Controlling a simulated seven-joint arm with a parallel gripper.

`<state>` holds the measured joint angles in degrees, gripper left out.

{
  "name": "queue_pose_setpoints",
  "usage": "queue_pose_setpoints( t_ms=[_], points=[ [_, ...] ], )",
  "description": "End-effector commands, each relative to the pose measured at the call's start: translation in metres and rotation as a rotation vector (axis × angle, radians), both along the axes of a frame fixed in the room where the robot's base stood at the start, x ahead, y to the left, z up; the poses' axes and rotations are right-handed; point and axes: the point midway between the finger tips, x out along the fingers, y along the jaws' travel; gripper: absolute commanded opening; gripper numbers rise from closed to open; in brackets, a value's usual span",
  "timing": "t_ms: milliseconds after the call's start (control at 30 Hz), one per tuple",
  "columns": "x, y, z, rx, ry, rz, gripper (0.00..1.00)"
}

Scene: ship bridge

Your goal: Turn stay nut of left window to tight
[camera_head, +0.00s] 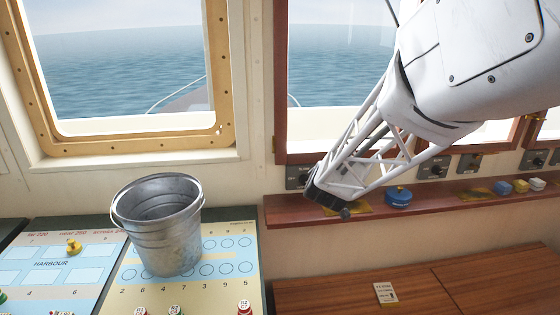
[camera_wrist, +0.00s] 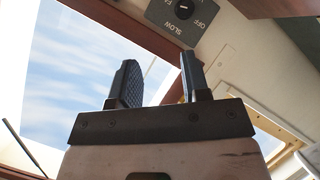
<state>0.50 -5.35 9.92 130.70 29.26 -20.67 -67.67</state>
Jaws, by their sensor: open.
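The left window has a brass-coloured frame (camera_head: 140,141) studded with small fasteners, at the left of the head view. A small fitting (camera_head: 218,130) sits at its lower right corner; I cannot tell if it is the stay nut. I cannot make out the nut's thread or how tight it is. My gripper (camera_head: 337,207) is right of that window, low in front of the brown window frame and near the shelf. In the wrist view my gripper (camera_wrist: 157,75) has its two black fingers apart, with nothing between them.
A brown shelf (camera_head: 430,200) runs under the windows and holds a blue round item (camera_head: 398,196). A metal bucket (camera_head: 165,235) stands on the chart board (camera_head: 225,295) below the left window. A dark switch panel (camera_wrist: 182,18) lies beyond my fingertips. The wall between the windows is clear.

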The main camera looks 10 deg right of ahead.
Motion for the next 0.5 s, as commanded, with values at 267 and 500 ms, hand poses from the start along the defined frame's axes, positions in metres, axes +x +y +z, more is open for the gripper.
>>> queue_pose_setpoints(
  t_ms=[267,500],
  points=[
    [0.048,-0.029,-0.026,-0.242,-0.075,-0.078,0.43],
    [0.076,-0.056,-0.052,-0.478,-0.093,-0.172,0.43]
  ],
)
